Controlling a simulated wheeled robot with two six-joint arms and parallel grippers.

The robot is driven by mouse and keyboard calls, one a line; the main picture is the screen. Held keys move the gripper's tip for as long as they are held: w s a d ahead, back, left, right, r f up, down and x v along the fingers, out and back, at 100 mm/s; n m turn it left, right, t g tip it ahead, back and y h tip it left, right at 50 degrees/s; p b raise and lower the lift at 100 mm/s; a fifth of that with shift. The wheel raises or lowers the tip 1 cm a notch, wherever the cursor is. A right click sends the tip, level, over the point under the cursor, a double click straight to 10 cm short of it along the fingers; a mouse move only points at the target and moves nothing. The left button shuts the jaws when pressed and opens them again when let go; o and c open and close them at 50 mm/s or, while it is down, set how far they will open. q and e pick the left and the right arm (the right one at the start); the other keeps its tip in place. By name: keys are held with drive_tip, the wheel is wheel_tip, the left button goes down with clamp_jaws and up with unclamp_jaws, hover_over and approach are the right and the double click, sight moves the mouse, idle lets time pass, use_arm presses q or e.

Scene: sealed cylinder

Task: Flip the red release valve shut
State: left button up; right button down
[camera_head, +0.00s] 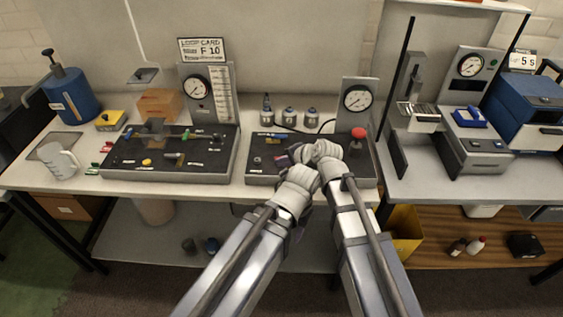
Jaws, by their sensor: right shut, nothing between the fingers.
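A dark control box (262,179) with a gauge (358,97) stands on the white bench. A red round knob (358,133) stands up at its back right. I cannot tell whether this knob or a small red part on the box top is the release valve. My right gripper (303,153) is over the middle of the box, left of the knob and apart from it, shut with nothing in it. My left gripper (285,162) is close beside it, over the box top; its fingers are too hidden to read. The arms and hands hide the front middle of the box.
A second control box (205,160) with gauge and coloured levers stands to the left. Several small metal canisters (289,117) stand behind my box. A white jug (58,158) and blue tank (70,97) are far left; a blue machine (525,110) is far right.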

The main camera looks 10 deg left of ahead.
drive_tip(key=shift+w+d, duration=0.4)
drive_tip(key=shift+w, duration=0.2)
wheel_tip(320, 180, up, 10)
drive_tip(key=p, duration=1)
drive_tip(key=shift+s, duration=0.1)
drive_tip(key=s+d+f+n+g+h, duration=0.25)
drive_tip(key=s+d, duration=0.25)
drive_tip(key=d, duration=0.4)
drive_tip(key=s+d+f+n+g+h, duration=0.1)
drive_tip(key=s+d+f+n+h, duration=0.15)
drive_tip(key=s+d, duration=0.45)
drive_tip(key=s+d+f+n+g+h, duration=0.2)
drive_tip(key=s+d+n, duration=0.1)
drive_tip(key=d, duration=0.8)
drive_tip(key=s+a+n+h+b, duration=0.1)
drive_tip(key=s+a+n, duration=0.2)
drive_tip(key=a, duration=0.7)
drive_tip(key=s+f, duration=0.1)
drive_tip(key=s, duration=0.1)
drive_tip(key=shift+s+n+g+h, duration=0.3)
drive_tip(key=shift+s+g, duration=0.05)
drive_tip(key=shift+s, duration=0.05)
